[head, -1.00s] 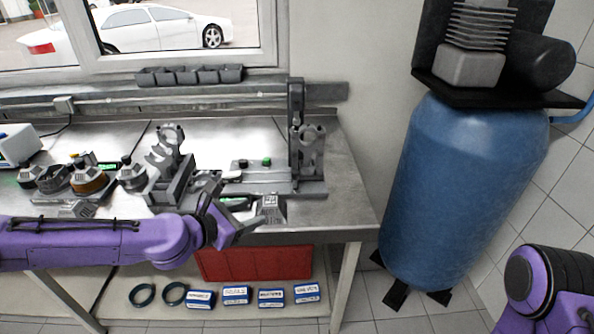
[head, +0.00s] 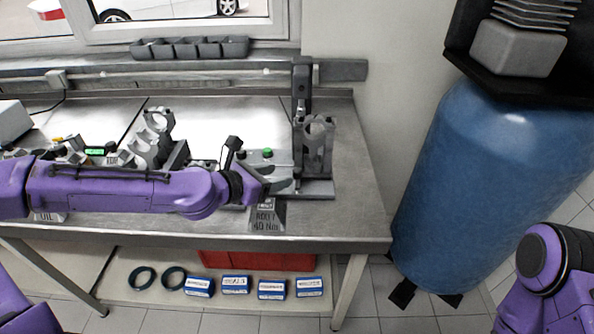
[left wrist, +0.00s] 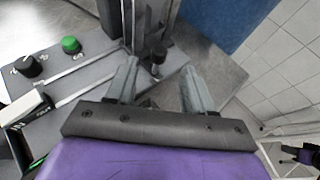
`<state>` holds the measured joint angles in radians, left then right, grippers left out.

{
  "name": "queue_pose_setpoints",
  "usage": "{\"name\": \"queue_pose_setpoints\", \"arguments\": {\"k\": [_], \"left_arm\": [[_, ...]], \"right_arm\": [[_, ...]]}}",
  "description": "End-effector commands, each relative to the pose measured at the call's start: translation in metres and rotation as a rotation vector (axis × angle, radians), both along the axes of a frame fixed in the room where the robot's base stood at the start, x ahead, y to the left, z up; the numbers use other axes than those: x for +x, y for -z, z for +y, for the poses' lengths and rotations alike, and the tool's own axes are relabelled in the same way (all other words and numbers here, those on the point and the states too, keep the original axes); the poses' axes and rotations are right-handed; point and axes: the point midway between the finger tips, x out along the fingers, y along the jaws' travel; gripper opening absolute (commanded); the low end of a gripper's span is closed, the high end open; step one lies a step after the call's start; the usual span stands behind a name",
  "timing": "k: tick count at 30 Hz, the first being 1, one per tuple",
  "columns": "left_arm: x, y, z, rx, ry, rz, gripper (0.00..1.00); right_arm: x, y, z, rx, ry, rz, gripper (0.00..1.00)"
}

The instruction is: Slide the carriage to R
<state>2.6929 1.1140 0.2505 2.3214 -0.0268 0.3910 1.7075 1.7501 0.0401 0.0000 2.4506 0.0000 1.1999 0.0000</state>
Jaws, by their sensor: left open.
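A grey fixture with a base plate (head: 318,190) stands at the right end of the bench. A tall post and a grey upright holder, which looks like the carriage (head: 317,145), stand on it. My left gripper (head: 282,187) is open at the front of the fixture, low beside the upright. In the left wrist view, the open fingers (left wrist: 160,80) are on either side of a small black knob (left wrist: 158,68) at the foot of the upright parts; I cannot tell whether they touch it. No R mark is readable. My right gripper is out of view; only the right arm shows.
A green button (head: 267,153) and a black knob (left wrist: 28,66) sit on the fixture's left part. A grey cradle (head: 160,140) stands left of it. A block marked 40 Nm (head: 267,217) is at the bench front. A blue tank (head: 490,190) stands right of the bench.

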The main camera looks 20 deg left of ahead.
Motion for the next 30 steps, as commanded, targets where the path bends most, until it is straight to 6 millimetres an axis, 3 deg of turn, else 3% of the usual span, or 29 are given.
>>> {"name": "queue_pose_setpoints", "arguments": {"k": [1,12,23,27,28,30], "left_arm": [[0.007,0.01,-0.004,0.006,0.001,0.005,0.52],[0.058,0.029,-0.031,0.003,-0.002,0.002,0.52],[0.064,0.031,-0.034,0.0,-0.003,0.0,0.52],[0.064,0.031,-0.034,0.0,-0.003,0.0,0.07],[0.064,0.031,-0.034,0.0,-0.003,0.0,0.0],[0.064,0.031,-0.034,0.0,-0.003,0.0,0.0]], "right_arm": [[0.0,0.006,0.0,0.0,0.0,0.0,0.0],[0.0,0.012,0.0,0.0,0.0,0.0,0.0],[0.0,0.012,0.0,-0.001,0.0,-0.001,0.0],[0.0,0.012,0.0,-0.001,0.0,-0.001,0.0],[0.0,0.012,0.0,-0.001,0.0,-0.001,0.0],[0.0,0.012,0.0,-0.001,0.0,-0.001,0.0]]}}
